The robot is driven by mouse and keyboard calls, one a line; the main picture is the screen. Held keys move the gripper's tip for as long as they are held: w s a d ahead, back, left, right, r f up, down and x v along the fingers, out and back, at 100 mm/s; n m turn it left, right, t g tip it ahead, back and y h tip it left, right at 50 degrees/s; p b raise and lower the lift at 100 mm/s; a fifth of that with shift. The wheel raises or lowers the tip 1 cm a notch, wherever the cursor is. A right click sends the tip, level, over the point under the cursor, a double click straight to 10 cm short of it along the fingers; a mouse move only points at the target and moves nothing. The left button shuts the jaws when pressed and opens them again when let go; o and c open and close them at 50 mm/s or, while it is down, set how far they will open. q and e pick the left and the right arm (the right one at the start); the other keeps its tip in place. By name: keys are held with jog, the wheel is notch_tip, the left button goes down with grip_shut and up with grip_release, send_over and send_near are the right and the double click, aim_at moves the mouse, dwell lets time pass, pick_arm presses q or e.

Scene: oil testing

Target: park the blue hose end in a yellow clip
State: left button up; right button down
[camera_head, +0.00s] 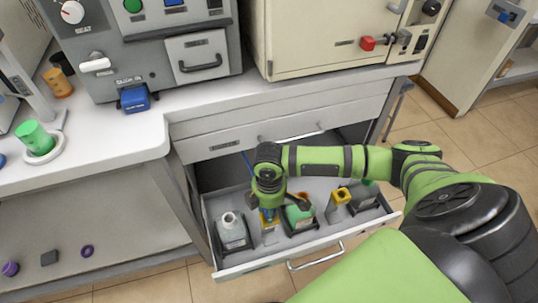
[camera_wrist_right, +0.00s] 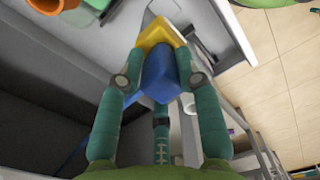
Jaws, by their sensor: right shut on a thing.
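My right gripper (camera_head: 268,205) reaches down into the open drawer from above. In the right wrist view my right gripper (camera_wrist_right: 160,82) is shut on the blue hose end (camera_wrist_right: 158,72), a blue block between its fingertips. A yellow clip (camera_wrist_right: 160,36) lies right at the far end of the blue piece; I cannot tell how deep the hose end sits in it. In the head view this clip is mostly hidden by the gripper. A second yellow clip (camera_head: 342,195) stands empty to the right. The thin blue hose (camera_head: 246,158) runs up behind my wrist. My left gripper is not in view.
The open drawer (camera_head: 250,264) holds a grey bottle (camera_head: 232,229), a green-tinted bottle (camera_head: 300,216) and another container at the right. The counter (camera_head: 115,140) above carries a green cup (camera_head: 36,138) and machines. Tiled floor lies to the right.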

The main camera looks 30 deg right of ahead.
jog(key=shift+f, duration=0.3)
jog(key=c, duration=0.8)
grip_release()
notch_tip(320, 180, up, 12)
jog(key=shift+r, duration=0.1)
jog(key=shift+s, duration=0.1)
